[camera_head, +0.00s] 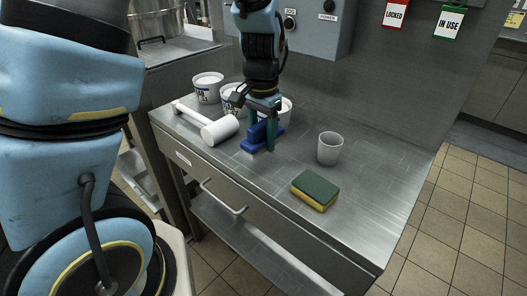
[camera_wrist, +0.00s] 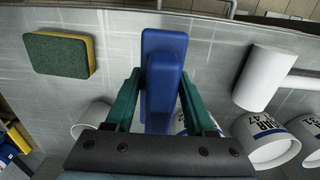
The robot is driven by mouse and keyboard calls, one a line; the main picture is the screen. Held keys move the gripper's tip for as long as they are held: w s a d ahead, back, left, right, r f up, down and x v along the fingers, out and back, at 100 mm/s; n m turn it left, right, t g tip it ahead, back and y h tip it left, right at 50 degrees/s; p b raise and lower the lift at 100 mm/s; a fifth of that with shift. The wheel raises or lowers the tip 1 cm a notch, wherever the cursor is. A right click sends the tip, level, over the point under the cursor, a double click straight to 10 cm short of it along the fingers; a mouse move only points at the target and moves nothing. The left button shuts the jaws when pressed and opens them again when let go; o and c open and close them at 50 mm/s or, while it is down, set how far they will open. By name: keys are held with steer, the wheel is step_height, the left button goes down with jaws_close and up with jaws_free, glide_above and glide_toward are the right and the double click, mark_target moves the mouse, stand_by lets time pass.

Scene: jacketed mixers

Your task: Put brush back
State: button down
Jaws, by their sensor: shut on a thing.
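The blue brush (camera_head: 257,136) is at the steel counter, between the white mallet and the grey cup. My gripper (camera_head: 262,128) points down and is shut on the brush. In the wrist view the green fingers of my gripper (camera_wrist: 158,98) close on both sides of the blue brush (camera_wrist: 164,50). The brush's lower side is hidden, so I cannot tell whether it touches the counter.
A white mallet (camera_head: 219,130) lies left of the brush, with several white tubs (camera_head: 208,88) behind. A grey cup (camera_head: 329,148) and a green-yellow sponge (camera_head: 315,190) stand to the right. The counter (camera_head: 370,185) is clear at its right end. A control box hangs behind.

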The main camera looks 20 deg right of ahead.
mark_target(262, 123)
steer(key=shift+f+p, duration=0.35)
steer(key=shift+f, duration=2.3)
steer(key=shift+f, duration=0.2)
steer(key=shift+c, duration=1.3)
jaws_free()
steer(key=shift+r, duration=0.1)
step_height(262, 123, up, 12)
steer(key=shift+r+b, duration=0.15)
steer(key=shift+b, duration=0.5)
steer(key=w+a+f+n+t, duration=0.1)
steer(key=a+n, duration=1)
steer(key=a, duration=1.4)
steer(key=shift+w+a+f+t, duration=0.15)
steer(key=shift+f+t, duration=0.15)
steer(key=shift+f, duration=0.35)
